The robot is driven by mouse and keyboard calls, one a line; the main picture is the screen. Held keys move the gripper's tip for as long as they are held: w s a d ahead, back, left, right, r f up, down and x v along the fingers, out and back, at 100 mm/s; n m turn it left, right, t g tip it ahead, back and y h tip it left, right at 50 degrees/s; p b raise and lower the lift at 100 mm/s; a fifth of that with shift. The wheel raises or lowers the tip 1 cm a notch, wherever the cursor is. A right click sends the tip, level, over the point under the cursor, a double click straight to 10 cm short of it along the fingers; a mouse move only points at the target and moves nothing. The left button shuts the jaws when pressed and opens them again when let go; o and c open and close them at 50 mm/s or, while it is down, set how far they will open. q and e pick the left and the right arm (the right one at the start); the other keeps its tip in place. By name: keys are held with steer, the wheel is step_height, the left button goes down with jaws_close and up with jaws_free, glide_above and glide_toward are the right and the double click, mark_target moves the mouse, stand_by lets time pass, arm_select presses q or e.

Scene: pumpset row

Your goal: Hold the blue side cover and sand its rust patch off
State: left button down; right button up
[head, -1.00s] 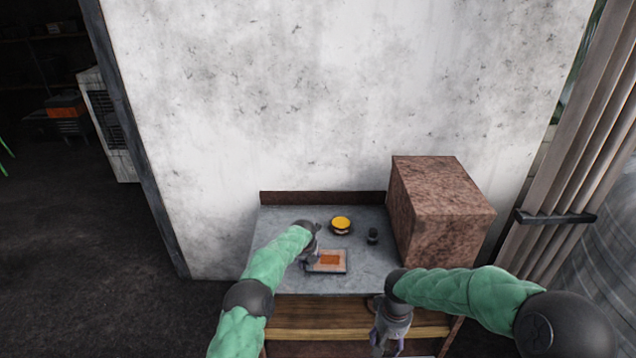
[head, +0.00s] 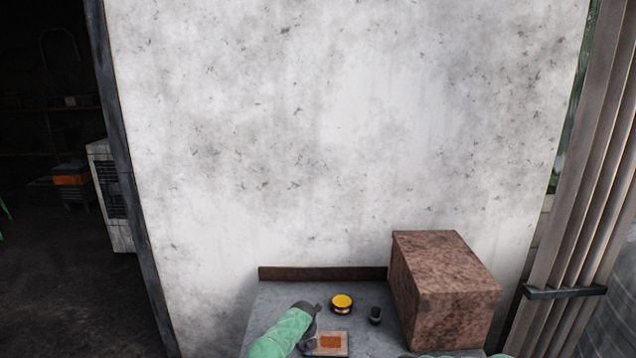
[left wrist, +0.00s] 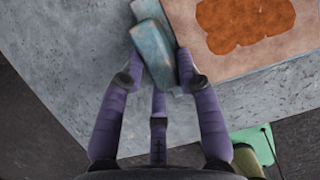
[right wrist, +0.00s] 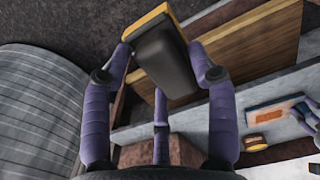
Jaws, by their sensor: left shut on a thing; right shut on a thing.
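The blue side cover is a flat, pale-faced plate (left wrist: 219,59) with an orange-brown rust patch (left wrist: 245,22). It lies on the grey bench top, and its patch also shows in the head view (head: 330,341). My left gripper (left wrist: 160,66) is shut on a worn light-blue block-shaped part (left wrist: 154,50) at the plate's edge; I cannot tell how this part joins the plate. My right gripper (right wrist: 163,55) is shut on a black block with a yellow edge (right wrist: 164,60), held in front of the bench, apart from the cover. The head view does not show my right gripper.
On the bench top (head: 275,305), a yellow-topped tin (head: 342,303) and a small dark object (head: 375,315) stand behind the cover. A large brown box (head: 445,290) fills the bench's right side. A concrete wall (head: 330,140) rises behind.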

arm_select(q)
steer(key=c, duration=0.8)
jaws_free()
steer(key=shift+f, duration=0.1)
